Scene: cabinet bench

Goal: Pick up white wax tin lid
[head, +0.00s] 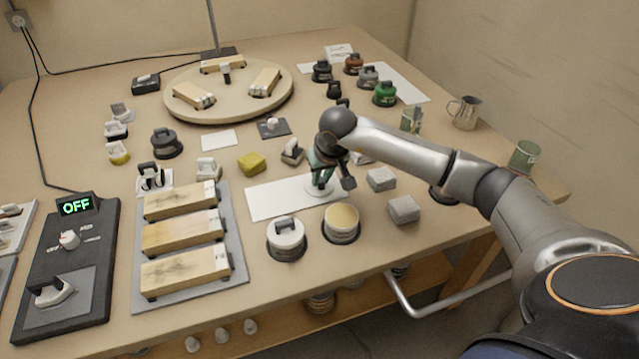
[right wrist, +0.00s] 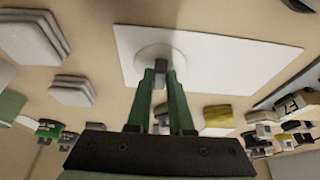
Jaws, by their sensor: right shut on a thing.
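The white wax tin lid (head: 316,192) is a pale round disc lying at the right end of a white sheet (head: 272,199). In the right wrist view the lid (right wrist: 146,57) shows as a faint circle near the sheet's edge. My right gripper (head: 322,178) comes down over the lid from above. Its green fingers (right wrist: 162,72) are shut on the lid's small grey grip. The lid looks flat on the sheet; I cannot tell any gap beneath it. An open round tin with yellowish wax (head: 342,221) stands just in front. My left gripper is not in view.
A white tin with a black-handled lid (head: 286,239) stands left of the open tin. Grey stacked blocks (head: 404,209) lie to the right. A yellow block (head: 251,163) and a small handled tool (head: 292,151) lie behind the sheet. The sheet's left part is clear.

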